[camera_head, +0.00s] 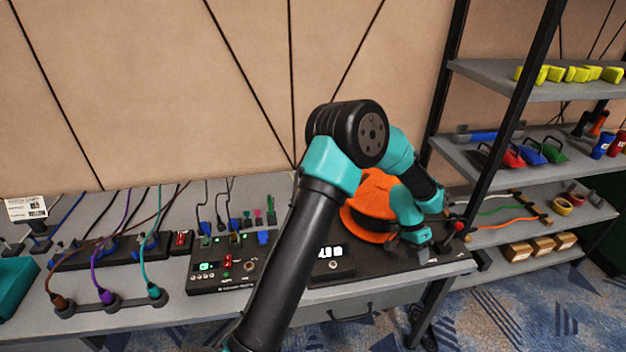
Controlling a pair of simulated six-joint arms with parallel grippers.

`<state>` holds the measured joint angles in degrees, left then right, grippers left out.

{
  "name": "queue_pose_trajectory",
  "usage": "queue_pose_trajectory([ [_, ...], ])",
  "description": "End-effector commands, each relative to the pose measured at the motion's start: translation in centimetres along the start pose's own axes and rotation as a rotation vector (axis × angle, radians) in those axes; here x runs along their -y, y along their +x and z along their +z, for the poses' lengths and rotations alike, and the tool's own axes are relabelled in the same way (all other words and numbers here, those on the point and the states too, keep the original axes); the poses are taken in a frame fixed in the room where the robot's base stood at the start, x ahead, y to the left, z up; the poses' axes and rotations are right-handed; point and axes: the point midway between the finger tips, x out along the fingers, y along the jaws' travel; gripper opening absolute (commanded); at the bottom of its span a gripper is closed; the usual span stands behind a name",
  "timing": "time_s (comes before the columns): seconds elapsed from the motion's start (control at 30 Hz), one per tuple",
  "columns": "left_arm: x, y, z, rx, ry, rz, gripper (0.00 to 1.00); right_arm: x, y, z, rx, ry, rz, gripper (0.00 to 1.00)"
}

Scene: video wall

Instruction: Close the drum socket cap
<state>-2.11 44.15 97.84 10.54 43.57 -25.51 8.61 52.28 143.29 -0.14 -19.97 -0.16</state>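The orange drum (370,206) stands on the right part of the workbench, partly covered by my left arm. Its socket cap cannot be made out, so I cannot tell whether it is open or shut. My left gripper (420,250) is low at the drum's right side, close to it and just above the dark base. Its dark fingertips are small and partly hidden, so whether they touch anything or are open cannot be told. My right gripper is not in view.
A black panel with switches and lights (228,265) sits left of my arm. Cables with plugs (105,296) cover the bench's left side. A small red-topped knob (459,226) is right of the gripper. Shelving (545,92) stands at the right.

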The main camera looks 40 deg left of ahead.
Motion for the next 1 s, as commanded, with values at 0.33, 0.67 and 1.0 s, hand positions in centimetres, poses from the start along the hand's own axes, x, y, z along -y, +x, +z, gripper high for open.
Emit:
queue_pose_trajectory([
  [0.33,9.8,-16.0,-3.1,-0.036,0.172,-0.117,0.34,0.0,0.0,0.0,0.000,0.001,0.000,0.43],
  [0.67,26.4,-32.4,5.1,0.064,0.265,-0.378,0.34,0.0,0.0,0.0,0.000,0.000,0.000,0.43],
  [1.0,31.0,-38.7,10.5,0.143,0.270,-0.464,0.34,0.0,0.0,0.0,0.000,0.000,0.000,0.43],
])
